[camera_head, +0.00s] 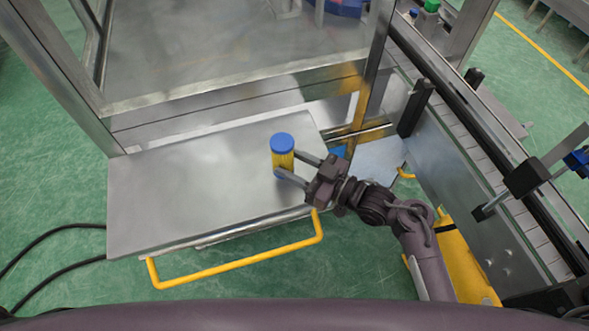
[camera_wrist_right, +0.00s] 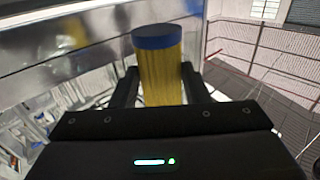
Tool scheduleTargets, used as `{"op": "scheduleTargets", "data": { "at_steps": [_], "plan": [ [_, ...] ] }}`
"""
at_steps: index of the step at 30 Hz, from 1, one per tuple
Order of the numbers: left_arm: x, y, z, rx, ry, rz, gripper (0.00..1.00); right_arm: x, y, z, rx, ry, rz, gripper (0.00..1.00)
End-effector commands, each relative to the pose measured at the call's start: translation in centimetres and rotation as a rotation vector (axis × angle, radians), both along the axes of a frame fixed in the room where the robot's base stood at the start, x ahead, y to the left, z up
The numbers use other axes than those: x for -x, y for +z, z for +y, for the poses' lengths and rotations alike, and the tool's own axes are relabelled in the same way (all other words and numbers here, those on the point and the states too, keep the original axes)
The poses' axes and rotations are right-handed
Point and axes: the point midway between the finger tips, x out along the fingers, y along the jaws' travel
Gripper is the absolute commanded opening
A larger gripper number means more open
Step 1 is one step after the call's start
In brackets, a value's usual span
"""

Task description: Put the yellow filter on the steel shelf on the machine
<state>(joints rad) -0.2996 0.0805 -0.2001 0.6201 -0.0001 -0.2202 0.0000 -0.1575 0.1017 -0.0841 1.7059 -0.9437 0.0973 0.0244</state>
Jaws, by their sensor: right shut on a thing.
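The yellow filter (camera_head: 282,158) is a ribbed yellow cylinder with a blue cap, upright over the steel shelf (camera_head: 180,185) on the machine's front. My right gripper (camera_head: 286,166) reaches in from the right, its fingers on either side of the filter, shut on it. The right wrist view shows the filter (camera_wrist_right: 160,75) upright between the two fingers (camera_wrist_right: 160,88). I cannot tell whether its base touches the shelf. The lower part of the filter is partly hidden by a finger. My left gripper does not show in either view.
A yellow handle bar (camera_head: 235,262) runs along the shelf's front edge. The machine's clear panel and metal frame (camera_head: 230,85) rise behind the shelf. A conveyor (camera_head: 480,150) stands on the right. The shelf's left part is bare. Black cables (camera_head: 50,238) lie on the green floor.

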Motion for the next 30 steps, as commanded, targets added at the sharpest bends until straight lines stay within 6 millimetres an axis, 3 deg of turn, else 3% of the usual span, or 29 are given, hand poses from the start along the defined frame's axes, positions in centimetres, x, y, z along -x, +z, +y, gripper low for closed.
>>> {"op": "scheduleTargets", "data": {
  "at_steps": [6,18,19,23,24,30],
  "plan": [
    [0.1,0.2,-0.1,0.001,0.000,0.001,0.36,0.0,-2.8,0.0,-0.001,-0.001,0.003,0.18],
    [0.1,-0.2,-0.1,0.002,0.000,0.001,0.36,0.0,-3.5,0.0,0.000,0.000,0.001,0.18],
    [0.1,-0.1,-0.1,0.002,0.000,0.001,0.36,0.0,-3.5,0.0,0.000,0.000,0.001,0.43],
    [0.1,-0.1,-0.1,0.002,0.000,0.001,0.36,0.0,-3.4,0.0,0.000,0.000,0.001,0.60],
    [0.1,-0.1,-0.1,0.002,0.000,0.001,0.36,0.0,-3.4,0.0,0.000,0.000,0.001,0.63],
    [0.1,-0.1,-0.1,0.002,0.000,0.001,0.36,0.0,-3.4,0.0,0.000,0.000,0.001,0.63]
  ]
}}
